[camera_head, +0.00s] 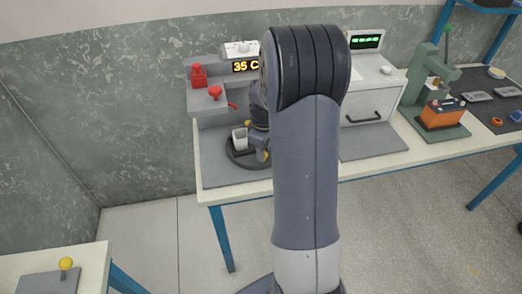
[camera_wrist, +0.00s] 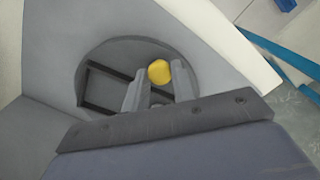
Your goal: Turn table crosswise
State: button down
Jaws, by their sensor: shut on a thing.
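The turntable (camera_head: 236,159) is a dark round disc set on the grey surface at the left end of the bench. In the wrist view the turntable (camera_wrist: 113,54) has a black rectangular frame on it, lying at a slant. A yellow knob (camera_wrist: 159,71) stands near the disc's edge. My gripper (camera_wrist: 158,85) is shut on the knob, one finger on each side. In the head view my gripper (camera_head: 257,150) is small and partly hidden by my own arm, at the right side of the disc.
Behind the turntable is a grey station with a red button (camera_head: 215,93) and a "35 C" display (camera_head: 246,66). A white cabinet (camera_head: 366,101) and a green press (camera_head: 428,90) stand to the right. Another bench with a yellow-topped lever (camera_head: 66,264) is at lower left.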

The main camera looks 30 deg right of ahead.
jog(key=shift+d+n, duration=0.6)
jog(key=shift+n, duration=0.2)
jog(key=c, duration=1.2)
grip_release()
jog(key=shift+o, duration=0.2)
notch_tip(320, 180, up, 11)
jog(key=shift+c, duration=0.5)
